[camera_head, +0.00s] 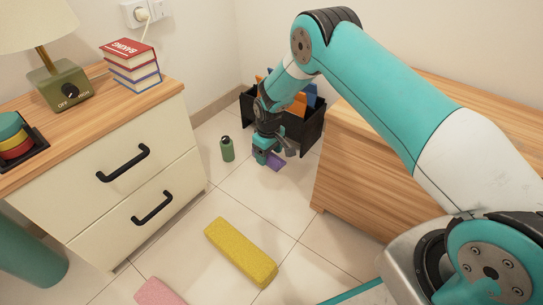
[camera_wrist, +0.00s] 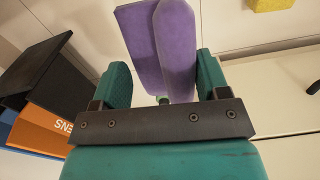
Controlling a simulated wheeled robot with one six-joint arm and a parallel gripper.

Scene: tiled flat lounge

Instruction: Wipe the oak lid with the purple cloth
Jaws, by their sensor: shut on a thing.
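The purple cloth (camera_head: 276,162) hangs from my gripper (camera_head: 266,155), low over the floor in front of the black bin. In the wrist view, the folded cloth (camera_wrist: 165,45) lies between the two teal fingers of my gripper (camera_wrist: 160,78), which is shut on it. The oak lid (camera_head: 485,98) appears to be the wooden top of the chest at the right. My arm crosses in front of it and hides much of it. The gripper and cloth are left of the chest, apart from it.
A black bin (camera_head: 302,137) with folders stands behind my gripper. A green bottle (camera_head: 227,149) stands to its left. A yellow block (camera_head: 240,252) and a pink block (camera_head: 158,293) lie on the tiles. A drawer cabinet (camera_head: 120,200) fills the left side.

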